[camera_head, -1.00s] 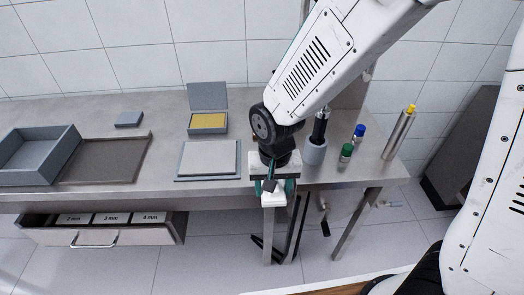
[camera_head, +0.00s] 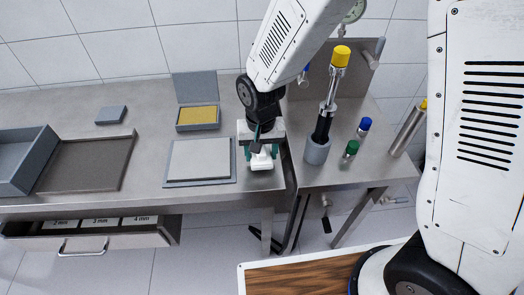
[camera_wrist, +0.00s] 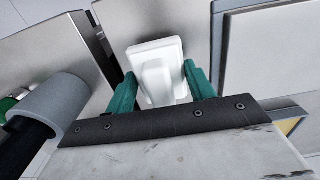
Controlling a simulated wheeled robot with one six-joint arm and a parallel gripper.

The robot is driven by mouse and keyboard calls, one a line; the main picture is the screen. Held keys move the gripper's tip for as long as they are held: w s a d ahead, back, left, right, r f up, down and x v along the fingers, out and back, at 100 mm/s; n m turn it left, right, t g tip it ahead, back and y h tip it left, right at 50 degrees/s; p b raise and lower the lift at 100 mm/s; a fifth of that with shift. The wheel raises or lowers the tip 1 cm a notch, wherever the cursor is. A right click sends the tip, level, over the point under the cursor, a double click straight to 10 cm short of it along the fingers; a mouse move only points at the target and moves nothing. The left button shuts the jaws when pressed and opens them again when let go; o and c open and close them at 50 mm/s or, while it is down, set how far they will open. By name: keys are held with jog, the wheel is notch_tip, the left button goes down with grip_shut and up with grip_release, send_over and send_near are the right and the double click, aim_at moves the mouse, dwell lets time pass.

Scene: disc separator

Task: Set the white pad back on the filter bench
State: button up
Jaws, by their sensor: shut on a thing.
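The white pad (camera_head: 262,163) is a small block with a raised grip part. My gripper (camera_head: 253,150) is shut on it, with a green finger on each side. In the wrist view the pad (camera_wrist: 158,62) shows between the green fingertips (camera_wrist: 160,85). The pad is over the right end of the filter bench (camera_head: 140,190), close to its front edge. I cannot tell whether it touches the bench top.
A pale square plate on a grey base (camera_head: 200,160) lies just left of my gripper. A grey box with a yellow pad (camera_head: 198,116) stands behind it. Right of a narrow gap, a grey cup (camera_head: 316,150) holds a yellow-topped cylinder, near green-capped (camera_head: 350,148) and blue-capped (camera_head: 364,126) vials.

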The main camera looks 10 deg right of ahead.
jog(key=shift+a+f, duration=0.1)
jog(key=shift+f, duration=0.7)
jog(key=o, duration=1.1)
jog(key=shift+f, duration=0.15)
